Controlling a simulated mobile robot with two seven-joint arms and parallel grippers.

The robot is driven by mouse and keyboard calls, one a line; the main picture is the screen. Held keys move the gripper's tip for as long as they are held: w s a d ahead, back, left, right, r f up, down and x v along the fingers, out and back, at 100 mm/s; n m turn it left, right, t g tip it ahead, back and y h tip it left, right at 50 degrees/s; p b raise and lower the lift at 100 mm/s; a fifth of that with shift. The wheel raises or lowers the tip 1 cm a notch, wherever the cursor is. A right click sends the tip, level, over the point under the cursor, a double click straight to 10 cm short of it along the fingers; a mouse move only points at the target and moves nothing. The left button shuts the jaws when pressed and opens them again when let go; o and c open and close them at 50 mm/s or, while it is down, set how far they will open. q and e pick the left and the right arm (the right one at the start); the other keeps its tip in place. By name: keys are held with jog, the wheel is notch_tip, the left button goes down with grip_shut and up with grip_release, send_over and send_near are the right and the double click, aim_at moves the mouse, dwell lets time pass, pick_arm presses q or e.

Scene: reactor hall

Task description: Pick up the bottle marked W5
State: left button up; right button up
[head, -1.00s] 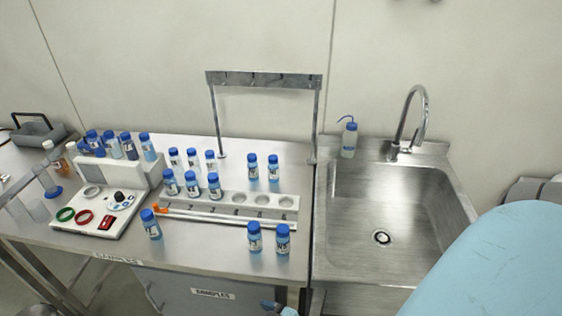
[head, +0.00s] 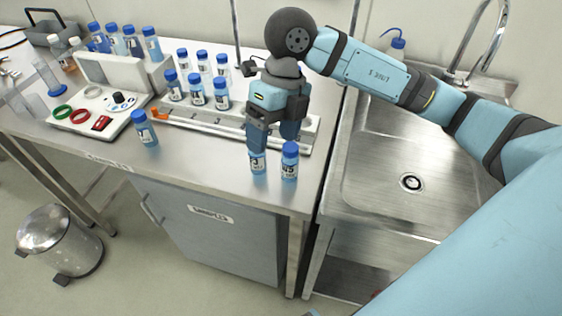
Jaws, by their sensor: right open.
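The bottle marked W5 (head: 289,167) stands upright near the front right edge of the steel bench (head: 215,170). It has a blue cap and a white label. Another bottle (head: 258,166), with a label ending in 3, stands close to its left; its cap is hidden by a finger. My right gripper (head: 274,142) points down above and around this pair, its jaws open and empty. One finger is in front of the left bottle's top, the other just over the W5 cap. I cannot tell whether they touch. My left gripper is not in view.
A white rack (head: 296,140) with several blue-capped bottles lies behind. A single bottle (head: 145,129) stands left, by a white instrument (head: 98,112). The sink (head: 400,150) is to the right, a pedal bin (head: 60,240) on the floor.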

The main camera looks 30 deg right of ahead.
aim_at(290, 146)
jog(key=w+d+r+m+t+h, duration=0.1)
jog(key=w+d+m+t+h, duration=0.15)
jog(key=d+h, duration=0.2)
jog(key=shift+n+g+y, duration=0.35)
jog(key=shift+n+y, duration=0.1)
jog(key=f, duration=0.2)
jog(key=f+b, duration=0.1)
jog(key=f, duration=0.2)
jog(key=d+f, duration=0.1)
jog(key=f, duration=0.1)
jog(key=shift+w+f+b, duration=0.2)
jog(key=shift+f+b, duration=0.1)
jog(key=shift+b, duration=0.1)
jog(key=shift+f, duration=0.45)
jog(key=f, duration=0.4)
jog(key=shift+w+d+f, duration=0.15)
jog(key=shift+w+f, duration=0.05)
jog(key=shift+f, duration=0.15)
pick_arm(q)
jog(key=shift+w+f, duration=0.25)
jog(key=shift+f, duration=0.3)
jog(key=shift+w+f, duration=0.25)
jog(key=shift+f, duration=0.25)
pick_arm(e)
jog(key=shift+c, duration=1.4)
jog(key=c, duration=0.8)
